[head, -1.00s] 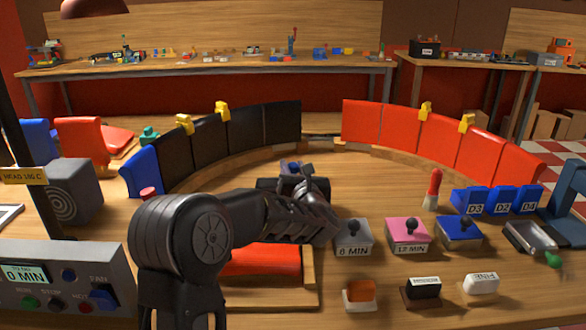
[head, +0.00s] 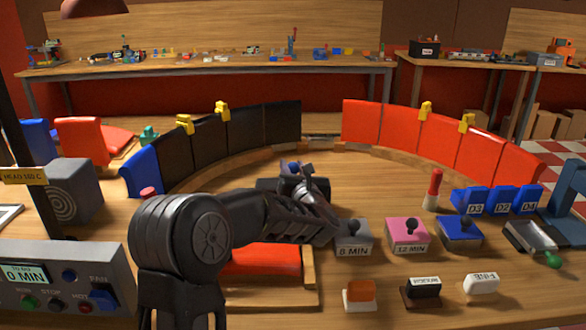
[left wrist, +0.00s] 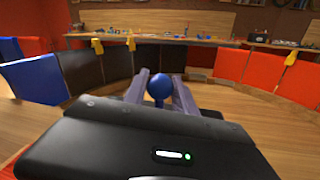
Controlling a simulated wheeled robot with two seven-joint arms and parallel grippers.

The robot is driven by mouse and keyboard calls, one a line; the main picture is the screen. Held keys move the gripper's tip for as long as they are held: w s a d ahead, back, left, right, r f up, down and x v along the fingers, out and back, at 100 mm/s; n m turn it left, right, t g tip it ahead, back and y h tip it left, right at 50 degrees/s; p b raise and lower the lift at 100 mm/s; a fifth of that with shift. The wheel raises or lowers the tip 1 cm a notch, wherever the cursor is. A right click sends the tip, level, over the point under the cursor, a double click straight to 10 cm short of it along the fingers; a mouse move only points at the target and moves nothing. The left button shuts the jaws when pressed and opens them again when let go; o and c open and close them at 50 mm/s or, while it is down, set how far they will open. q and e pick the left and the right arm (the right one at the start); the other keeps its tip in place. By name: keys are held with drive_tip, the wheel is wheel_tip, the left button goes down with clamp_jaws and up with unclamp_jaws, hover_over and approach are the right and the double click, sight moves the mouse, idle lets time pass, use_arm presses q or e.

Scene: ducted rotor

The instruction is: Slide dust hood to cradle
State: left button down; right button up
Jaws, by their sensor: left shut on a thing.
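My left gripper (head: 290,168) points away from me over the middle of the wooden table, inside the curved ring of panels. In the left wrist view my left gripper (left wrist: 160,86) has a finger on each side of a round blue knob (left wrist: 160,87) and is shut on it. Whatever the knob sits on is hidden behind my wrist. I cannot make out the dust hood as a whole, nor tell which thing is the cradle. My right gripper is not in view.
Black panels (head: 245,128) and red panels (head: 420,136) curve behind my gripper. Knobbed blocks, including a pink block (head: 408,236), stand right of my arm. A red-orange pad (head: 262,261) lies below my forearm. A control box (head: 60,275) stands front left.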

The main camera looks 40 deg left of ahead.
sight(260, 181)
use_arm(q)
drive_tip(key=shift+s+a+f+b, duration=0.1)
drive_tip(key=shift+s+a+b, duration=0.1)
drive_tip(key=shift+b, duration=0.1)
drive_tip(key=s+a+b, duration=0.1)
drive_tip(key=a+b, duration=0.1)
drive_tip(key=s+a+b, duration=0.3)
drive_tip(key=a+b, duration=0.1)
drive_tip(key=shift+s+f+b, duration=0.1)
drive_tip(key=shift+s+b, duration=0.2)
drive_tip(key=shift+b, duration=0.05)
drive_tip(key=shift+s+a, duration=0.15)
drive_tip(key=shift+a, duration=0.15)
drive_tip(key=shift+r, duration=0.25)
drive_tip(key=c, duration=1)
unclamp_jaws()
drive_tip(key=shift+s+a, duration=0.1)
drive_tip(key=shift+c, duration=0.2)
